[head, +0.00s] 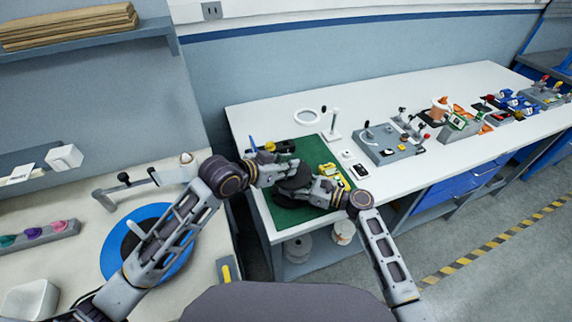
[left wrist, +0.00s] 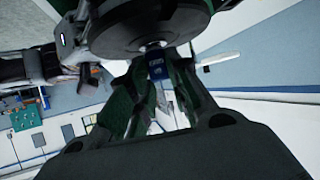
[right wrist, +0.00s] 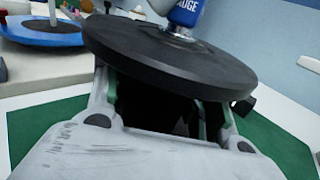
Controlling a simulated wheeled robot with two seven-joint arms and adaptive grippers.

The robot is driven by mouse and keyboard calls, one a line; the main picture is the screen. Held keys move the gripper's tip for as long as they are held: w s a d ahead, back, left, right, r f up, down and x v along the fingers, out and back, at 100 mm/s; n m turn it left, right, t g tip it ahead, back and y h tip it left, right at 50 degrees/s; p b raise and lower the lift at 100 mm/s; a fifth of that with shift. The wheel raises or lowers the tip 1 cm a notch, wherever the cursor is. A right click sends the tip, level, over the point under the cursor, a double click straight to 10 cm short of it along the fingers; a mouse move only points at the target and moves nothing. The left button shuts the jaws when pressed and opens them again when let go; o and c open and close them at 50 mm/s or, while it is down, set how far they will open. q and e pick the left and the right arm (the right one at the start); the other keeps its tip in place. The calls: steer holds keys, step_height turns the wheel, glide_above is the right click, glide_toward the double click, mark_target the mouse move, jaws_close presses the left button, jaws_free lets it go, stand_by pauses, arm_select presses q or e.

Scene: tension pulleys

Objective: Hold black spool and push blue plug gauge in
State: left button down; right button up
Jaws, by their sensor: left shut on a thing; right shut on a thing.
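The black spool (right wrist: 165,60), a wide dark disc, is held between the fingers of my right gripper (head: 314,190) above the green mat. It also shows in the head view (head: 290,197), partly covered by both grippers, and at the top of the left wrist view (left wrist: 150,28). The blue plug gauge (right wrist: 186,13) stands over the spool's middle in the right wrist view. A short bright metal part shows between its blue handle and the disc; how deep it sits is hidden. My left gripper (head: 284,171) is shut on the gauge, whose blue handle shows between its fingers (left wrist: 158,68).
A grey fixture plate (head: 388,146) is to the right. A blue disc (head: 178,262) lies on the left bench.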

arm_select(q)
steer(key=c, duration=1.6)
jaws_free()
steer(key=shift+f, duration=0.45)
steer(key=o, duration=0.3)
steer(key=shift+r, duration=0.2)
steer(key=shift+o, duration=0.2)
steer(key=shift+s+a+r, duration=0.1)
steer(key=v, duration=1.1)
steer(key=shift+s+a+r, duration=0.15)
steer(key=shift+s+a, duration=0.1)
arm_select(e)
steer(key=o, duration=1.2)
steer(key=shift+d, duration=0.15)
